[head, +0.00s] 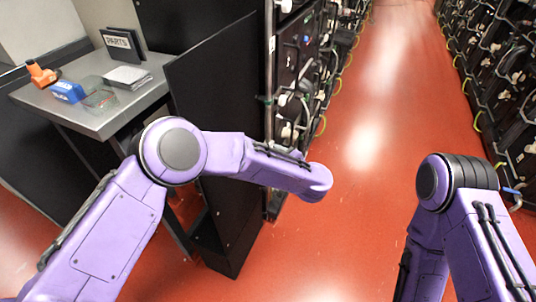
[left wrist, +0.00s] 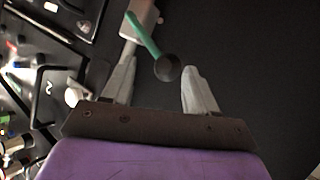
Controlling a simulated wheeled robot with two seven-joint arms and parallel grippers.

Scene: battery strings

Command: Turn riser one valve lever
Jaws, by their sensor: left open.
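In the left wrist view, a green valve lever (left wrist: 145,35) with a dark round knob (left wrist: 167,68) at its end slants down from a pale grey fitting (left wrist: 143,14). My left gripper (left wrist: 160,62) is open, with one pale finger on each side of the knob. The knob lies between the fingers, nearer the right one, and I see a gap to each. In the head view my left arm reaches toward the rack at the aisle's left, and its gripper is hidden. My right arm shows at the right, but its gripper is out of view.
Battery racks (head: 300,60) line the left of the aisle, and more racks (head: 505,80) line the right. The red floor (head: 375,120) between them is clear. A metal table (head: 95,122) holds an orange-and-blue tool (head: 68,91) and a PARTS box (head: 122,44). A black panel (head: 215,80) stands beside it.

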